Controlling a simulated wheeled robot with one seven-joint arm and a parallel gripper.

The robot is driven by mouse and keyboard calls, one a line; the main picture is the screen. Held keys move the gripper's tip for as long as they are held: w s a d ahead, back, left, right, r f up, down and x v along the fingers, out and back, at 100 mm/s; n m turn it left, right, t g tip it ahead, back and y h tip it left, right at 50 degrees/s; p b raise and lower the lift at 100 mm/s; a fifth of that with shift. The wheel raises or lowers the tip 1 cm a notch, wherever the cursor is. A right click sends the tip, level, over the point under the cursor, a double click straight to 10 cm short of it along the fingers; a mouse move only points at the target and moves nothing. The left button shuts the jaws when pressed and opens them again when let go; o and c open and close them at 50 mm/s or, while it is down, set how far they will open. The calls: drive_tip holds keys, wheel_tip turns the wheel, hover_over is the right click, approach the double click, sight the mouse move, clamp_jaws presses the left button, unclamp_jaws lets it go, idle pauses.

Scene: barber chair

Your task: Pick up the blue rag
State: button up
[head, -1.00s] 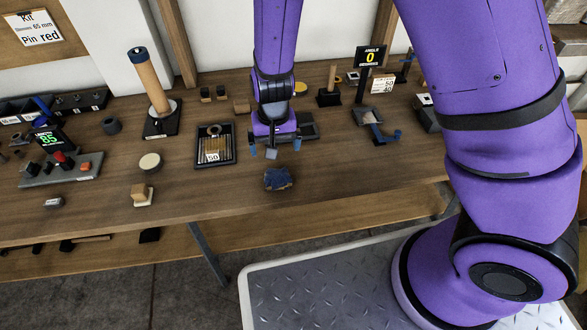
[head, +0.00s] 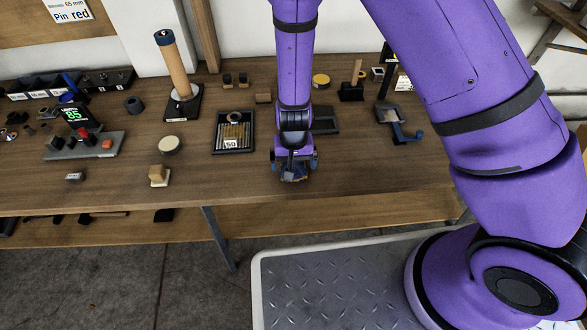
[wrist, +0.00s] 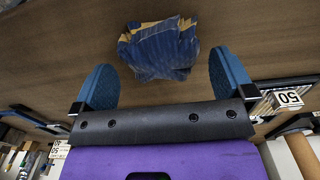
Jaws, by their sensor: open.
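The blue rag (wrist: 160,52) is a crumpled dark blue cloth with tan patches, lying on the wooden workbench (head: 350,180). In the wrist view it sits between and just beyond the two blue fingertips of my gripper (wrist: 165,82), with gaps at both sides. In the head view my gripper (head: 293,168) is right over the rag (head: 293,175), hiding most of it. My gripper is open and holds nothing. I cannot tell whether the fingers are down at the rag's height.
A black tray of pins (head: 234,145) marked 50 is left of my gripper. A wooden block (head: 158,176) and a round disc (head: 169,145) stand further left. A blue-handled device (head: 404,132) is at the right. The bench's front edge is close.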

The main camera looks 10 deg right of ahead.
drive_tip(key=shift+f, duration=1.1)
drive_tip(key=c, duration=1)
drive_tip(key=shift+r, duration=0.15)
drive_tip(key=shift+c, duration=0.2)
drive_tip(key=shift+r, duration=0.55)
wheel_tip(320, 180, up, 2)
drive_tip(key=s+r, duration=0.1)
drive_tip(key=s, duration=1.5)
drive_tip(key=shift+a+r, duration=0.3)
